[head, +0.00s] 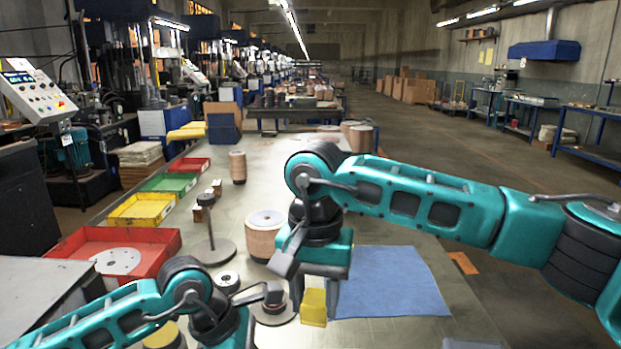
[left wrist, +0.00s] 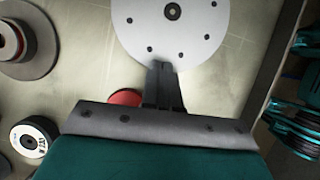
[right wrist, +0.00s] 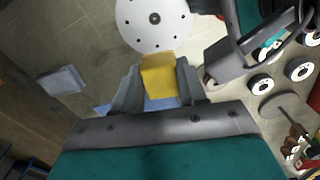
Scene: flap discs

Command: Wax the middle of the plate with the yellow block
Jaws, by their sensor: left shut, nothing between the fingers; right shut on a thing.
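The yellow block (head: 313,307) is held in my right gripper (right wrist: 158,85), whose fingers are shut on both sides of it; the block also shows in the right wrist view (right wrist: 160,75). The plate, a white round disc with a ring of small holes and a centre hole, shows in the left wrist view (left wrist: 190,35) and the right wrist view (right wrist: 153,30). In the right wrist view the block's tip lies just at the plate's near edge; whether they touch I cannot tell. My left gripper (left wrist: 163,75) is shut and empty, its tips overlapping the plate's rim in that view.
A blue cloth (head: 390,282) lies on the table right of the block. A spindle stand (head: 211,250), a large disc stack (head: 265,235) and smaller rolls stand to the left. Red, yellow and green trays line the left edge; the red tray (head: 75,240) holds a white disc.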

